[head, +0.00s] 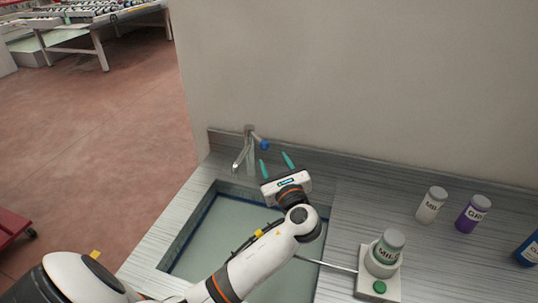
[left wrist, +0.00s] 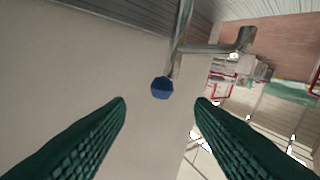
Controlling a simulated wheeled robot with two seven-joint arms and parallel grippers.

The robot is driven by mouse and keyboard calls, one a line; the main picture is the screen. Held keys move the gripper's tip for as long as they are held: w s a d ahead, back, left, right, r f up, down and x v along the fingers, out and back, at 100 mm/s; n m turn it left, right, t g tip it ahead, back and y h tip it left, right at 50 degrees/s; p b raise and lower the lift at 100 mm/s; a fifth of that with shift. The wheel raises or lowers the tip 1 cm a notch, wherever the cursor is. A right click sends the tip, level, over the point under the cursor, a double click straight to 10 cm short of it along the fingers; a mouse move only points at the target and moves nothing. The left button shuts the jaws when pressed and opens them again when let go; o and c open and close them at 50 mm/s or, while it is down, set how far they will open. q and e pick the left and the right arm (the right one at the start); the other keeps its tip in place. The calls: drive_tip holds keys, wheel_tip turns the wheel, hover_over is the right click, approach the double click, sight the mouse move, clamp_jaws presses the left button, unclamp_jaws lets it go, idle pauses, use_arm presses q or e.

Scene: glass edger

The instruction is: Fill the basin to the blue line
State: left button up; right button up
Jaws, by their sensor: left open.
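The basin (head: 205,187) is sunk in the striped counter, with a dark blue line (head: 190,236) along its inner wall. A pale green surface shows inside; I cannot tell whether it is water or the bare floor. A metal tap (head: 249,150) with a blue knob (head: 264,145) stands behind the basin. The tap (left wrist: 183,40) and blue knob (left wrist: 162,88) also show in the left wrist view. My left gripper (head: 275,163) is open, its green fingers pointing toward the knob. In the left wrist view the knob appears between the fingertips (left wrist: 160,105), apparently untouched. My right gripper is not visible.
Right of the basin stands a grey device (head: 364,283) with a green button (head: 380,287) and a labelled bottle (head: 389,246). A thin rod (head: 330,264) reaches from it to the basin. White (head: 431,207), purple (head: 472,216) and blue (head: 529,250) bottles stand farther right. A wall rises behind.

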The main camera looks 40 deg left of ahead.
use_arm(q)
drive_tip(key=shift+v, duration=1.5)
drive_tip(key=shift+r, duration=0.1)
